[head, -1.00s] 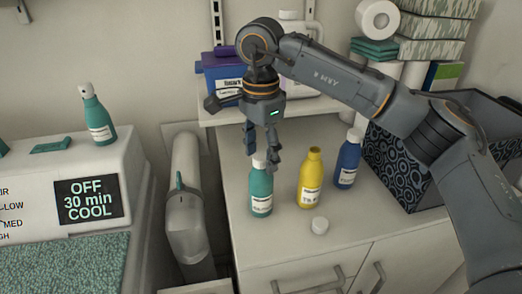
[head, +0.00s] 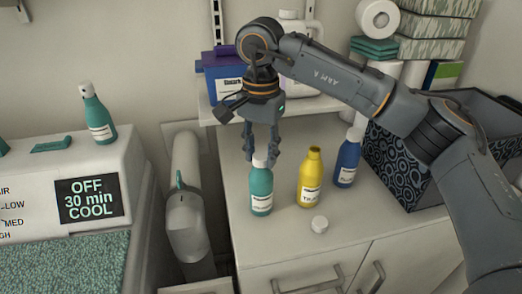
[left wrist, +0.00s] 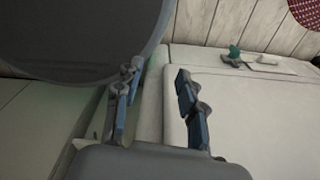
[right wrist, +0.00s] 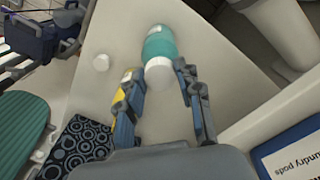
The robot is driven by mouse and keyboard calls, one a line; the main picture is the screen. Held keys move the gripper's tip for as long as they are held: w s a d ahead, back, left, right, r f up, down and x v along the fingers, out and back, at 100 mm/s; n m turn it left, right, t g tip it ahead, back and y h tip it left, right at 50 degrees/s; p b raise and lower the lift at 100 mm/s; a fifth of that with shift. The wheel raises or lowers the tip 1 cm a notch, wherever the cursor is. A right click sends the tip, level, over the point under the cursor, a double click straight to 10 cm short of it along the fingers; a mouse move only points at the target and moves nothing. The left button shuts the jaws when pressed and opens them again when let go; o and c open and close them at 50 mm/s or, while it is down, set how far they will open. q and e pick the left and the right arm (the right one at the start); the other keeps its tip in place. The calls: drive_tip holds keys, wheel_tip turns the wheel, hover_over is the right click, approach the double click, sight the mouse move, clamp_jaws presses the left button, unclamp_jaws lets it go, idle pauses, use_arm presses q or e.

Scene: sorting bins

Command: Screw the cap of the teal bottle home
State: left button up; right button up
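The teal bottle (head: 261,194) stands upright on the white cabinet top with its white cap (head: 260,162) on its neck. In the right wrist view the bottle (right wrist: 160,42) and cap (right wrist: 158,73) lie just beyond the fingertips. My right gripper (head: 261,157) points down over the bottle, a finger to each side of the cap. Its fingers (right wrist: 157,82) stand apart, with a gap to the cap. Whether the cap is fully down on its thread cannot be seen. My left gripper (left wrist: 157,80) is open and empty, away from the bottle, in the left wrist view.
An open yellow bottle (head: 311,180) stands right of the teal one, with a loose white cap (head: 320,224) in front. A blue bottle (head: 348,160) and a patterned box (head: 388,170) stand farther right. Another teal bottle (head: 97,118) is at the left. A shelf is behind.

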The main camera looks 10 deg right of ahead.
clamp_jaws()
drive_tip(key=shift+f, duration=0.15)
drive_tip(key=shift+f+m+b, duration=0.1)
drive_tip(key=shift+m+b, duration=0.3)
drive_tip(key=shift+m, duration=0.8)
drive_tip(key=shift+s+m, duration=0.1)
drive_tip(key=shift+m, duration=1)
drive_tip(key=o, duration=0.7)
unclamp_jaws()
drive_tip(key=shift+o, duration=0.2)
